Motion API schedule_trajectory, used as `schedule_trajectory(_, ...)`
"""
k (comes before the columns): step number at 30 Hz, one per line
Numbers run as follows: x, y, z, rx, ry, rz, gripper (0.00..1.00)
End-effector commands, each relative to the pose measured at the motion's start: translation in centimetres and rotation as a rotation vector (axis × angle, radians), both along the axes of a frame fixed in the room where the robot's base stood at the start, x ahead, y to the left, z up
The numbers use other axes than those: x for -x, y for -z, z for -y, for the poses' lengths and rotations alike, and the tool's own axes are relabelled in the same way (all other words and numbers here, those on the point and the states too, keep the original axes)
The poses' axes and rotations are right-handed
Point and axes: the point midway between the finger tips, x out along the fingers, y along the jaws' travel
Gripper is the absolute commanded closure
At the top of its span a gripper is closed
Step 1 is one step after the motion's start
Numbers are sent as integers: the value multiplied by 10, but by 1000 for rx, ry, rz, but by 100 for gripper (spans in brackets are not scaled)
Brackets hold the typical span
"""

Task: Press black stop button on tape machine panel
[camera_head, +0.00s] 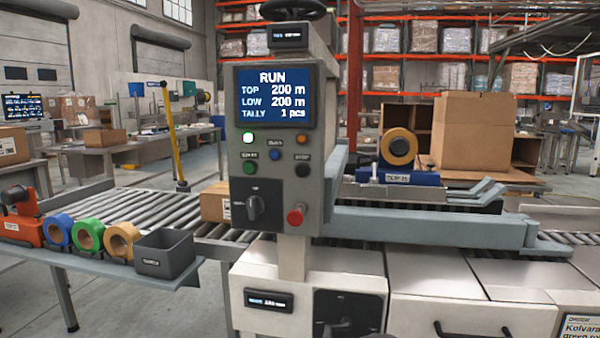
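The tape machine's grey panel (240,107) stands upright in the middle of the camera_head view, facing me. Its screen (273,97) reads RUN, TOP 200 m, LOW 200 m, TALLY 1 pcs. The black button (302,170) is at the right of the button row, under a small label too blurred to read surely. A green button (249,168) is at the left and a blue button (275,155) between them. A green lamp (248,137) looks lit; an orange lamp (301,139) is above the black button. My gripper is not in view. Nothing covers the panel.
Below the buttons are a black rotary switch (255,207) and a protruding red mushroom button (296,215). A side shelf (130,274) with tape rolls and a grey bin (167,254) juts out at left. A grey arm (430,226) extends right over the conveyor.

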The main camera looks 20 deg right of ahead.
Motion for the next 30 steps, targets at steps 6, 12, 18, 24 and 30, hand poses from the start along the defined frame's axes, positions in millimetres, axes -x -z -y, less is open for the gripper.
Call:
schedule_trajectory(6,0,0,0,0,0,0,100)
schedule_trajectory(12,0,0,0,0,0,0,100)
schedule_trajectory(18,0,0,0,0,0,0,100)
schedule_trajectory(24,0,0,0,0,0,0,100)
schedule_trajectory(30,0,0,0,0,0,0,100)
